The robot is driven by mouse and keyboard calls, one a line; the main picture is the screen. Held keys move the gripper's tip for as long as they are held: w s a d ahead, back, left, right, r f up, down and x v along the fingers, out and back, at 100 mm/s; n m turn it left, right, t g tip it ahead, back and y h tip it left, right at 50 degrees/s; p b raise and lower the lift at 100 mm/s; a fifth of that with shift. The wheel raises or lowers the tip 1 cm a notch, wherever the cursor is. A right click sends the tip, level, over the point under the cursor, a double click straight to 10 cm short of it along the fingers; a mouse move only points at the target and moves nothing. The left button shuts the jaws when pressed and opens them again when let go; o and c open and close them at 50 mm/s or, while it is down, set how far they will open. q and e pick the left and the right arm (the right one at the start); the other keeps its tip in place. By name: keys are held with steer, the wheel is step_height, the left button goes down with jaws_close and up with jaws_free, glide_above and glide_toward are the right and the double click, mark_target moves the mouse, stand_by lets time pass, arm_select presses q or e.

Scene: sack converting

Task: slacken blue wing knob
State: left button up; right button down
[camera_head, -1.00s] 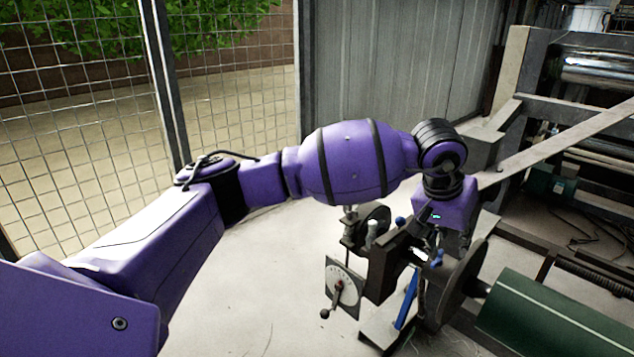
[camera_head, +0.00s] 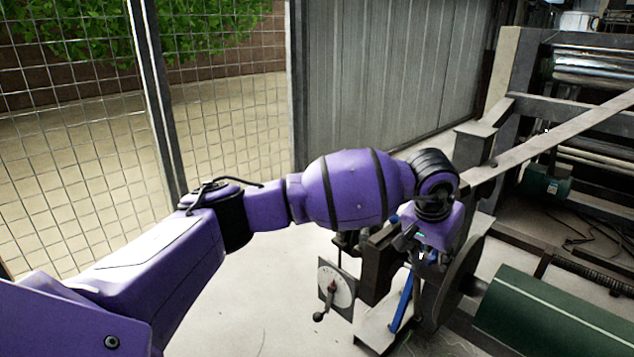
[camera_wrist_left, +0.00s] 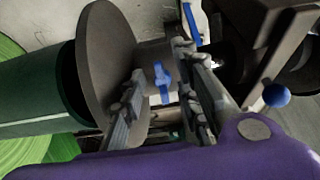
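The blue wing knob (camera_wrist_left: 161,82) shows in the left wrist view, on a dark shaft housing beside a large dark disc (camera_wrist_left: 105,60). My left gripper (camera_wrist_left: 158,62) is open, with one finger on each side of the knob. Gaps show between the knob and both fingers in this view, but I cannot tell the depth exactly. In the head view my left gripper (camera_head: 424,245) is down at the machine's roll stand, and it and the wrist mostly hide the knob. My right gripper is in neither view.
A dial plate with a crank (camera_head: 337,285) stands left of the gripper. A blue bar (camera_head: 403,303) is below it. A green roll (camera_head: 545,325) lies to the right. A blue ball knob (camera_wrist_left: 277,95) is close right of the fingers in the wrist view. Open floor lies left.

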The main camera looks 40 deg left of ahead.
arm_select(q)
steer(key=shift+r, duration=0.1)
jaws_close()
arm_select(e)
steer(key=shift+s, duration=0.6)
